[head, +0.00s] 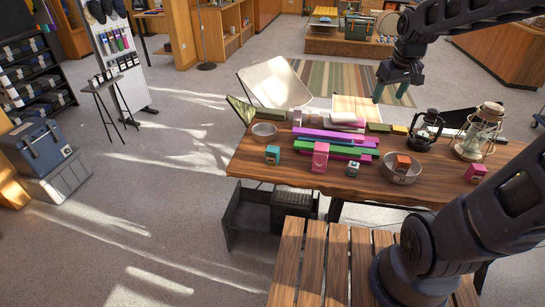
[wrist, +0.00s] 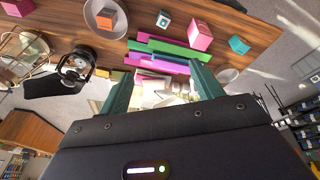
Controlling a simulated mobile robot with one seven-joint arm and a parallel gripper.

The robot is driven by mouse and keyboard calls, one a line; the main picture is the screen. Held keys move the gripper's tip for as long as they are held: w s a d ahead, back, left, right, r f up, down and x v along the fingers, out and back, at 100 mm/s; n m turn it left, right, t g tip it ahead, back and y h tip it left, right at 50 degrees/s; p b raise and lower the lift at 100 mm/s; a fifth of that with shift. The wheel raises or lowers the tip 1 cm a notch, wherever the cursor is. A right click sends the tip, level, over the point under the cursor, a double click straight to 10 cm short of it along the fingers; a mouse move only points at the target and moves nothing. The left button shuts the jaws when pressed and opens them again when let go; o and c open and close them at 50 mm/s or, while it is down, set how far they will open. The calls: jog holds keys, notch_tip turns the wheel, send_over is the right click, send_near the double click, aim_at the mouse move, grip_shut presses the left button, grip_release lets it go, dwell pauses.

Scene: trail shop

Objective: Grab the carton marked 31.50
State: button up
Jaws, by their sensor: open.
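Several small box-shaped cartons with price tags stand on the wooden table (head: 255,175); I cannot read 31.50 on any. A teal carton (head: 272,154) is at left, a tall pink carton (head: 320,157) right of it, then a small teal-and-white carton (head: 352,169). An orange carton (head: 402,163) sits in a metal bowl, and a smaller pink carton (head: 476,172) is at the right. In the wrist view the tall pink carton (wrist: 199,34) and teal carton (wrist: 238,44) show at top. My gripper (head: 390,93) is open and empty, above the table's far side.
A stack of coloured flat boxes (head: 335,143) lies behind the cartons. Two lanterns, one dark (head: 426,130) and one pale (head: 482,132), stand at right. An empty-looking bowl (head: 264,133) is at the left. A slatted bench (head: 335,260) stands in front of the table.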

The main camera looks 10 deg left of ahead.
jog(key=w+a+f+n, duration=0.35)
jog(key=w+a, duration=0.25)
jog(key=a, duration=0.3)
jog(key=n+g, duration=0.3)
jog(key=n, duration=0.5)
send_over(272, 149)
jog(key=shift+h, duration=0.3)
jog(key=f, duration=2.1)
jog(key=shift+d+f, duration=0.25)
jog(key=shift+f, duration=0.05)
jog(key=shift+s+a+f, duration=0.15)
jog(key=shift+a+f, duration=0.2)
jog(key=shift+f, duration=0.15)
notch_tip(272, 149, down, 5)
jog(key=shift+r, duration=0.1)
jog(key=shift+w+d+f, duration=0.1)
jog(key=shift+w+f, duration=0.05)
jog(key=shift+f, duration=1.3)
jog(key=shift+w+d+f, duration=0.1)
jog(key=shift+w+f, duration=0.05)
jog(key=shift+f, duration=1.25)
jog(key=c, duration=1.1)
jog(key=shift+c, duration=0.2)
jog(key=shift+r, duration=0.1)
